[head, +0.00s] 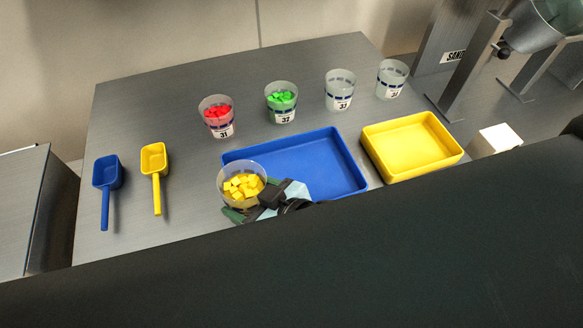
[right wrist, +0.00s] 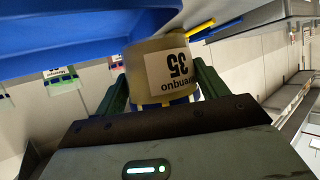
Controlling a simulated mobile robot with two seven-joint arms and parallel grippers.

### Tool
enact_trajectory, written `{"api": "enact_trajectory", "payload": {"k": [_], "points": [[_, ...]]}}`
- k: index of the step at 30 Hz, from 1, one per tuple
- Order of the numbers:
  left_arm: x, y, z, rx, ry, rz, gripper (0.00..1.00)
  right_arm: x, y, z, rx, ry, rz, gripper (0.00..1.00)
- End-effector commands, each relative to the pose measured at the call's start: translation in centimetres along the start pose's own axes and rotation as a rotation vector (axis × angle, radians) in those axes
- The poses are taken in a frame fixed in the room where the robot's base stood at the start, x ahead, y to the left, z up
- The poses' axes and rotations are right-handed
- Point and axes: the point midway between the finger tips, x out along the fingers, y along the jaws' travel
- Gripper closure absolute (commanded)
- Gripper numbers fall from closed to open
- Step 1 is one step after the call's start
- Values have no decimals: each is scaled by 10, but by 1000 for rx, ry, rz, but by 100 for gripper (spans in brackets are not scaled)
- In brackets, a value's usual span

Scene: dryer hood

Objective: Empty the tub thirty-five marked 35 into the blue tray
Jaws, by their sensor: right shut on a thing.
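Tub 35 (head: 240,178) is a clear tub holding several yellow blocks. In the head view it is upright or nearly so, overlapping the left front corner of the blue tray (head: 325,160). My right gripper (head: 245,207) is shut on it. In the right wrist view the label reading 35 shows upside down on the tub (right wrist: 165,68), between the two fingers of my right gripper (right wrist: 163,88). The visible floor of the blue tray is bare; its near edge is partly hidden by my arm. My left gripper is not in view.
Tubs 31 (head: 217,117) with red pieces and 32 (head: 281,102) with green pieces stand behind the tray. Tubs 33 (head: 340,90) and 34 (head: 392,79) look empty. A yellow tray (head: 410,146) is to the right. Blue (head: 107,175) and yellow (head: 154,163) scoops lie left.

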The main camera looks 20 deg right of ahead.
Motion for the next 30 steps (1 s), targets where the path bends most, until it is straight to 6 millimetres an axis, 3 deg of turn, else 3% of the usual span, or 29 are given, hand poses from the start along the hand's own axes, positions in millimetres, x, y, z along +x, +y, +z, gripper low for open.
{"api": "enact_trajectory", "payload": {"k": [8, 18, 30], "points": [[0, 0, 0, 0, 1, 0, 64, 1, 8, 4, 119, 9, -56, 59], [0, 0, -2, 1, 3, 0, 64, -4, 19, -7, 271, 24, -130, 59], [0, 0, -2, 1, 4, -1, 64, -2, 34, 2, 449, 35, -216, 59]]}}
